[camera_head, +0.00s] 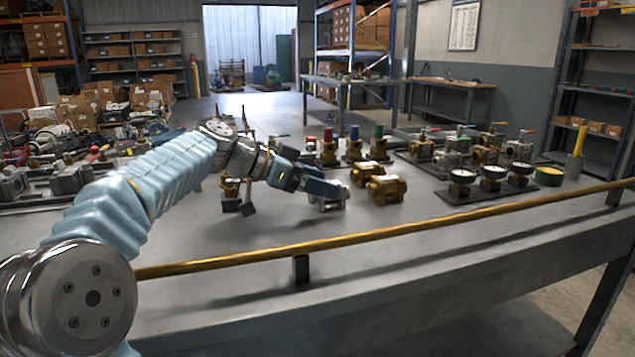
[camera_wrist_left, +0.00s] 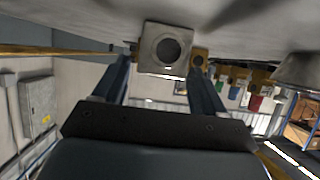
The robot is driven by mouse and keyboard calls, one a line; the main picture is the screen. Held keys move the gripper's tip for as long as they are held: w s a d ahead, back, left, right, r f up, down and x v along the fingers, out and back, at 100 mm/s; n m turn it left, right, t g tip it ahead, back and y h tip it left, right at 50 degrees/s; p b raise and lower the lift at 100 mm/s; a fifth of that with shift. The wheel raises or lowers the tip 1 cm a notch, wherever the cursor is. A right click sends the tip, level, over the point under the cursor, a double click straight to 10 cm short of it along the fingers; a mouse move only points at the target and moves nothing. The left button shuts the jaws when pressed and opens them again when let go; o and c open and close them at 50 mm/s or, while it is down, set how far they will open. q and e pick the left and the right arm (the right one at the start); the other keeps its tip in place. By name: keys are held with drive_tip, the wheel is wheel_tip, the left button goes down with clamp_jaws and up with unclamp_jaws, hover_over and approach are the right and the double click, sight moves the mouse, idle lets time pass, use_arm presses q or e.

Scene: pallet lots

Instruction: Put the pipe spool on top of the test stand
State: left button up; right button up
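My left gripper (camera_head: 322,187) reaches in from the left, low over the grey table. A grey metal part with a square flange, likely the pipe spool (camera_head: 331,202), sits on the table at its fingertips. In the left wrist view, the two fingers (camera_wrist_left: 161,72) are apart. The square flange with a round bore (camera_wrist_left: 150,58) shows between and just beyond their tips, with small gaps at both sides. In the head view the gripper covers part of it. I cannot tell for sure which thing is the test stand. My right gripper is not in view.
Brass fittings (camera_head: 385,189) stand close to the right of the gripper. Three gauges (camera_head: 492,173) stand on a dark plate further right, beside a yellow-rimmed round part (camera_head: 548,172). A brass-coloured rail (camera_head: 420,222) runs along the near edge. Valves with coloured tops (camera_head: 354,146) stand behind.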

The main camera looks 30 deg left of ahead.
use_arm(q)
drive_tip(key=shift+o, duration=0.6)
drive_tip(key=shift+r, duration=0.1)
drive_tip(key=shift+r+p, duration=0.25)
drive_tip(key=shift+p, duration=0.15)
drive_tip(key=v, duration=1.2)
drive_tip(key=shift+b, duration=0.45)
